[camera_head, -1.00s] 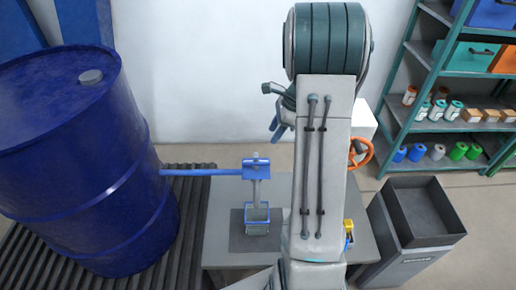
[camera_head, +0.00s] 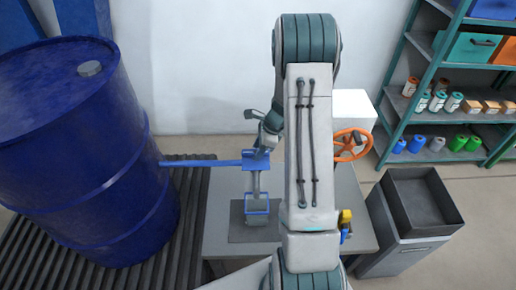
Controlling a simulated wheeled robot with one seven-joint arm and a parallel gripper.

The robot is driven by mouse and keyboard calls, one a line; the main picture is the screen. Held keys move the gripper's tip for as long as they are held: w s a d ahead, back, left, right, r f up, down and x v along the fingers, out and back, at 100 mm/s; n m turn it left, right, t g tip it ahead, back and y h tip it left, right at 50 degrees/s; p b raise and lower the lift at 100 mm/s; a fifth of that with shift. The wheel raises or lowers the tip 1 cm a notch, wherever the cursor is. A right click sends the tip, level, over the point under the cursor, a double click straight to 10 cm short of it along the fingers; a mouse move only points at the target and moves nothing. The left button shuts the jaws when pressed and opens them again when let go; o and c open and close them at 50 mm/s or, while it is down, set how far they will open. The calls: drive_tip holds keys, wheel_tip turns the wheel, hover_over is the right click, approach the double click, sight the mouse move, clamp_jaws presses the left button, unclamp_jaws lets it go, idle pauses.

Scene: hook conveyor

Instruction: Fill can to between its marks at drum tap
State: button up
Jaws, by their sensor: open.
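A big blue drum (camera_head: 80,150) stands on the ribbed conveyor at the left. A blue pipe (camera_head: 200,163) runs from it to a tap (camera_head: 256,161) above the grey table. A small can (camera_head: 257,208) with a blue rim stands upright on a dark mat below the tap's spout. Its marks and any liquid level are too small to tell. My gripper (camera_head: 257,130) is open and empty, just above and behind the tap. I cannot tell whether a finger touches the tap. My arm hides the table's middle right.
An orange handwheel (camera_head: 352,145) is on a white box (camera_head: 352,110) behind the table (camera_head: 225,236). A yellow-and-blue item (camera_head: 345,222) is at the table's right edge. A grey bin (camera_head: 415,215) and a stocked shelf (camera_head: 440,120) stand at the right.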

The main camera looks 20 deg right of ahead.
drive_tip(key=shift+c, duration=0.3)
clamp_jaws()
drive_tip(key=shift+w+n, duration=0.1)
drive_tip(key=shift+n, duration=0.3)
drive_tip(key=n+g, duration=0.1)
drive_tip(key=n, duration=0.2)
drive_tip(key=shift+w+n+g, duration=0.2)
drive_tip(key=shift+n+g, duration=0.2)
drive_tip(key=shift+w+n+g+b, duration=0.15)
drive_tip(key=shift+n+g+b, duration=0.5)
drive_tip(key=shift+n, duration=1.55)
drive_tip(key=shift+r+g, duration=0.1)
drive_tip(key=shift+g, duration=0.15)
drive_tip(key=shift+o, duration=0.3)
unclamp_jaws()
